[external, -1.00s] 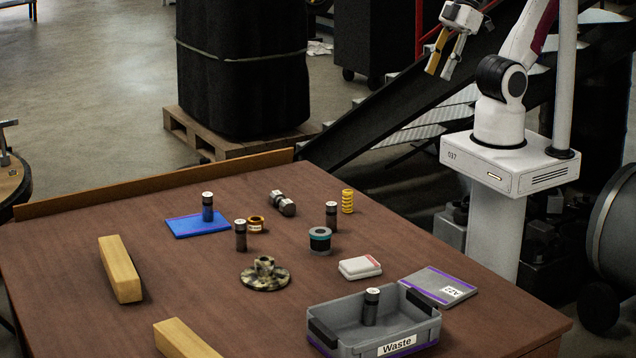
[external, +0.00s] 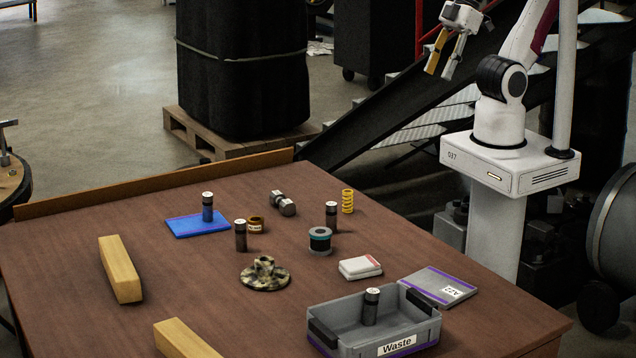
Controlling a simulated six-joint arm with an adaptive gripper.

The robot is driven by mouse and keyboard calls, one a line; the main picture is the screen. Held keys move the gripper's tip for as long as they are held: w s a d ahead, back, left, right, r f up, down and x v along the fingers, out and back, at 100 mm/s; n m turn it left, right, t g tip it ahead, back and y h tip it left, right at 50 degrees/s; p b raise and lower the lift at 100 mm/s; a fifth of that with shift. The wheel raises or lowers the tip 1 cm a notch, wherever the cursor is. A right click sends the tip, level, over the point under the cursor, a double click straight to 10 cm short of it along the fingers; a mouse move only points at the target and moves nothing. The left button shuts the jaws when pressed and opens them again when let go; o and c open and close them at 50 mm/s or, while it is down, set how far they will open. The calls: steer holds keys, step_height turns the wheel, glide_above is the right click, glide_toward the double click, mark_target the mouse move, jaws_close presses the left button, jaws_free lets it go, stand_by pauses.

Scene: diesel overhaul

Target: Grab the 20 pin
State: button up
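Several dark cylindrical pins with light, marked tops stand upright; the markings are too small to read, so I cannot tell which is the 20 pin. One pin (external: 207,208) stands on the blue mat (external: 185,227). Another pin (external: 240,237) stands on the table beside a brass ring. A third pin (external: 331,216) stands near the yellow spring. One more pin (external: 371,308) stands inside the grey Waste bin (external: 405,331). My gripper (external: 438,72) is raised high beyond the table's far right side, fingers apart and empty, away from all pins.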

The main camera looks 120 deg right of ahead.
steer(key=w+d+n+t+h, duration=0.15)
steer(key=w+d+h, duration=0.25)
steer(key=w+d, duration=1.15)
steer(key=w+d+f+n+t, duration=0.1)
steer(key=w+d+f, duration=0.1)
steer(key=w+f, duration=0.15)
steer(key=w+d+f+n+y, duration=0.1)
steer(key=w+f, duration=0.1)
steer(key=w, duration=0.3)
steer(key=w+d+f+n+t, duration=0.1)
steer(key=w+d+f, duration=0.1)
steer(key=w+f, duration=0.15)
steer(key=w+f+n+y, duration=0.3)
steer(key=f+n+y, duration=0.15)
steer(key=f, duration=0.95)
steer(key=s+a+f+y, duration=0.2)
steer(key=f, duration=0.1)
steer(key=s+a+f+y, duration=0.2)
steer(key=s+f+y, duration=0.1)
steer(key=s+a+f+t+y, duration=0.1)
steer(key=s+a+f+y, duration=0.1)
steer(key=s+f+y, duration=0.1)
steer(key=shift+a+f, duration=0.1)
steer(key=shift+f, duration=0.5)
steer(key=shift+s+a+f+y, duration=0.1)
steer(key=shift+s+a+y, duration=0.2)
steer(key=shift+s+y, duration=0.2)
